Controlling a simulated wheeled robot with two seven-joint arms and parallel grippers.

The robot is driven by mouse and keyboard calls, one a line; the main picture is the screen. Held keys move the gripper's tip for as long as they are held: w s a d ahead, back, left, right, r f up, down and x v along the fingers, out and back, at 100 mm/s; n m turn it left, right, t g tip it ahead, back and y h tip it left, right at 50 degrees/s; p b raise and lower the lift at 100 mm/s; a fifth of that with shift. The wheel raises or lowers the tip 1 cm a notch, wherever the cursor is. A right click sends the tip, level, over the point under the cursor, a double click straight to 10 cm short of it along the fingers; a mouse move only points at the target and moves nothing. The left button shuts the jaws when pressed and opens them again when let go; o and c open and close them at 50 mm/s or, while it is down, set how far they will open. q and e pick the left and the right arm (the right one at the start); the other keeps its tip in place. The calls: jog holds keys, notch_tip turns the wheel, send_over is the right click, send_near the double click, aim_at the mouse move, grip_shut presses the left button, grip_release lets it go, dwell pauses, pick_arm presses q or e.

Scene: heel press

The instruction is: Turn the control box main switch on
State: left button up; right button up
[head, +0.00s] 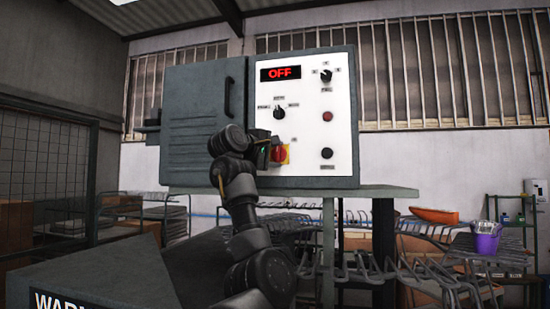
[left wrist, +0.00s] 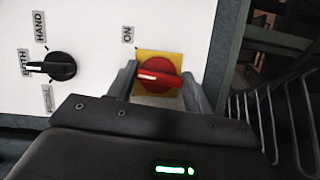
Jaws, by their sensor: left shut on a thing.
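The control box (head: 340,100) has a white front panel, and its display (head: 280,73) reads OFF in red. The main switch is a red rotary knob (head: 280,153) on a yellow plate, low on the panel's left side. In the left wrist view the red knob (left wrist: 158,72) has a white bar lying roughly sideways, and an ON label (left wrist: 128,36) is above left of it. My left gripper (head: 270,152) is at the knob, with one finger on each side of it, shut on it. The fingers partly hide the yellow plate. My right gripper is not in view.
A black selector (left wrist: 60,66) sits left of the red knob. More black knobs and a red button (head: 327,116) are on the panel. A grey cabinet door (head: 203,110) is at the left. The box stands on a green-grey table (head: 385,192); metal racks are below right.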

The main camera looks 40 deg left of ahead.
pick_arm(q)
jog(key=m+g, duration=0.1)
jog(key=m, duration=0.2)
jog(key=shift+r, duration=0.1)
jog(key=shift+m+g+y+p, duration=0.5)
jog(key=shift+m+g, duration=0.4)
jog(key=shift+m, duration=0.6)
jog(key=o, duration=1)
jog(key=shift+w, duration=0.1)
jog(key=shift+s+d+b, duration=0.1)
jog(key=shift+s+b, duration=0.2)
jog(key=shift+s, duration=0.05)
jog(key=shift+b+v, duration=2.2)
jog(key=shift+v, duration=2.9)
